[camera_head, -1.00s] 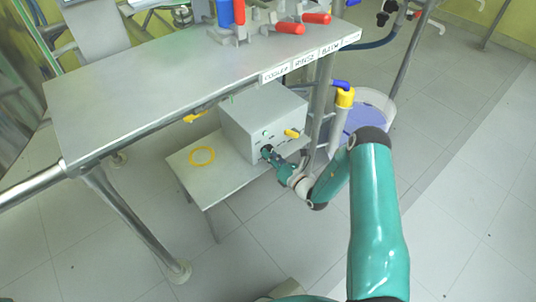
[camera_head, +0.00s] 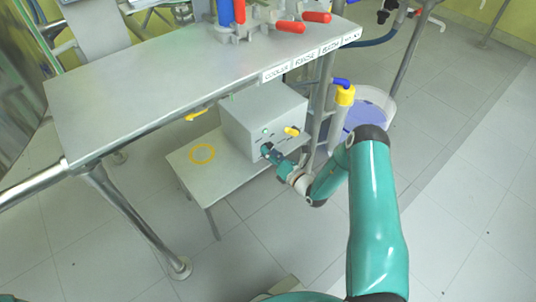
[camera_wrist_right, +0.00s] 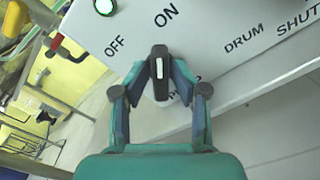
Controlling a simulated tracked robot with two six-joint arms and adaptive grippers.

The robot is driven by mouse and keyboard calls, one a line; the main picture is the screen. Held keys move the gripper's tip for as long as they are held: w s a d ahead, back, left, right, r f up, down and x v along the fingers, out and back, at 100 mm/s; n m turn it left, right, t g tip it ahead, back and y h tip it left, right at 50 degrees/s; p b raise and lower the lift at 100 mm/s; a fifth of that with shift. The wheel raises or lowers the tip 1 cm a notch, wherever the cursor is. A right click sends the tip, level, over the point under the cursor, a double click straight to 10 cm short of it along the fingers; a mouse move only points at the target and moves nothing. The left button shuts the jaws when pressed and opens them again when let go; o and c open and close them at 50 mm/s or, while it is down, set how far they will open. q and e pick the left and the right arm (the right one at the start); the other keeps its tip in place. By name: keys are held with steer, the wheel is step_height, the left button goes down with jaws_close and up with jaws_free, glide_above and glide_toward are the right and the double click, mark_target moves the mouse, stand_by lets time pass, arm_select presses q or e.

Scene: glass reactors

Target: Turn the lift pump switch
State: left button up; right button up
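The grey control box (camera_head: 262,118) stands on a low shelf under the bench. In the right wrist view its panel (camera_wrist_right: 215,55) reads OFF, ON, DRUM and SHUT. A black switch knob (camera_wrist_right: 159,73) with a white mark sits below OFF and ON, and the mark points roughly at ON. My right gripper (camera_head: 268,150) reaches the box's front. In the right wrist view its two fingertips (camera_wrist_right: 161,68) close on the knob from both sides. Lettering under the knob is partly hidden by the fingers. My left gripper is not in view.
A green-white lamp (camera_wrist_right: 105,6) sits near OFF. A yellow handle (camera_head: 291,131) is on the box's right. A yellow ring (camera_head: 202,153) lies on the shelf (camera_head: 222,177). A bench leg (camera_head: 318,105) and a bucket (camera_head: 377,105) stand close by my right arm.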

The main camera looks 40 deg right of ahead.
steer(key=shift+s, duration=0.1)
steer(key=shift+s+d, duration=0.1)
steer(key=shift+s, duration=0.15)
steer(key=s, duration=1.1)
steer(key=shift+s+d, duration=0.15)
steer(key=shift+d, duration=0.3)
